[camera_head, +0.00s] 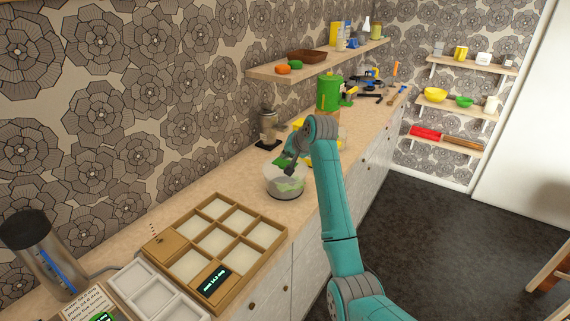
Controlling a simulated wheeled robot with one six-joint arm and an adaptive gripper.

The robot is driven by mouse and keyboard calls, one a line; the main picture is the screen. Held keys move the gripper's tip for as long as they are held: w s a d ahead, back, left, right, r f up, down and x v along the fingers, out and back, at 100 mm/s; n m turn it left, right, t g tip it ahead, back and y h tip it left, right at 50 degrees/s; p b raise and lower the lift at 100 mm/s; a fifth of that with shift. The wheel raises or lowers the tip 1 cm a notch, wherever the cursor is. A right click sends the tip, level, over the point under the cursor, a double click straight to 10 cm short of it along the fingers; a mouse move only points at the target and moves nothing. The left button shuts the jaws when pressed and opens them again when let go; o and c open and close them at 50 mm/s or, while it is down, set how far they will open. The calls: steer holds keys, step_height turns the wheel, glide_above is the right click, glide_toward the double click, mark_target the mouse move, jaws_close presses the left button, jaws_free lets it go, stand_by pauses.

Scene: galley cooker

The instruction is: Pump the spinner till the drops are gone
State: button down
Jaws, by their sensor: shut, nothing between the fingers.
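The spinner (287,189) is a clear round bowl with green leaves inside, standing on the counter in the middle of the view. My gripper (287,166) is shut and empty at the top of the spinner, coming in from the right on my teal arm. The gripper covers part of the spinner's top, so I cannot tell whether it touches the pump knob. Drops on the spinner are too small to make out.
A wooden compartment tray (166,239) and a white tray (150,297) lie in front. A green jug (329,93) and a grinder-like device (268,130) stand behind. A shelf (262,74) hangs above the counter.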

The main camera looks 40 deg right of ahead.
mark_target(286, 163)
steer(key=shift+r, duration=2.4)
